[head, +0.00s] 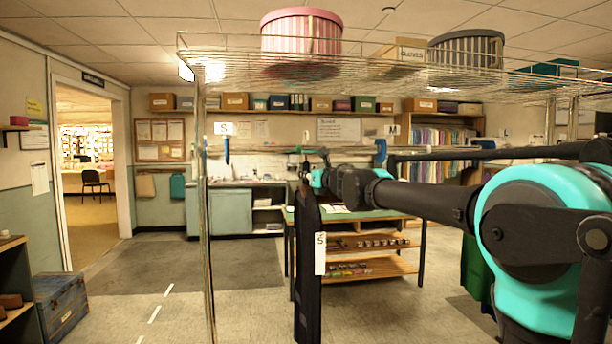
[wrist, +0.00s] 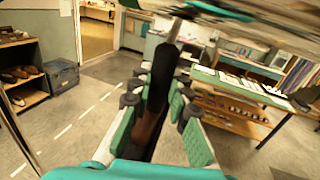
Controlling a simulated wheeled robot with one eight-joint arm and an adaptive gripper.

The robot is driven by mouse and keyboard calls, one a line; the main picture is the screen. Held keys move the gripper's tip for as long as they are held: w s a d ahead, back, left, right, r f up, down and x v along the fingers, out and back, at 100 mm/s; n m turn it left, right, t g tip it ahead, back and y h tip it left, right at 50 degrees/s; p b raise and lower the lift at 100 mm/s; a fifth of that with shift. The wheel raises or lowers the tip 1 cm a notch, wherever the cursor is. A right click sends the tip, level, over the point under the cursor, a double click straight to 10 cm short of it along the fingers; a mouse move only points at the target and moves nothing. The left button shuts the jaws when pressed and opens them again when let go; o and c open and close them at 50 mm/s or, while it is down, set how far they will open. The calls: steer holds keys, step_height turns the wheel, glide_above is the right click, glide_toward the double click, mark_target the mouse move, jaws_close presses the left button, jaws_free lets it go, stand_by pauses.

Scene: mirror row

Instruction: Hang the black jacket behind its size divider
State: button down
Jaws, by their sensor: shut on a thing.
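The black jacket (head: 307,270) hangs edge-on and upright in the middle of the head view, with a white tag (head: 320,253) marked S. My gripper (head: 314,180) is shut at its top end. In the wrist view a dark upright piece of the jacket (wrist: 164,75) lies between the fingers of my gripper (wrist: 158,100). A divider (head: 224,129) marked S stands on the left of the rack, with a blue part below it. A divider (head: 391,130) marked M stands farther right. The jacket is between the two dividers in the picture; I cannot tell if its hook touches the rail.
A wire shelf (head: 360,75) above the rail carries a pink round box (head: 300,32), a cardboard box (head: 398,52) and a dark round basket (head: 467,50). A rack post (head: 207,240) stands left. A table with shelves (head: 365,265) is behind the jacket. The floor at left is open.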

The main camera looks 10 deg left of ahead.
mark_target(306, 185)
steer(key=shift+s+d+f, duration=0.1)
steer(key=shift+s+d, duration=0.05)
steer(key=shift+s, duration=0.4)
steer(key=shift+s+d, duration=0.15)
steer(key=shift+s, duration=0.4)
steer(key=shift+f, duration=1.65)
steer(key=c, duration=0.7)
jaws_free()
steer(key=v, duration=1.2)
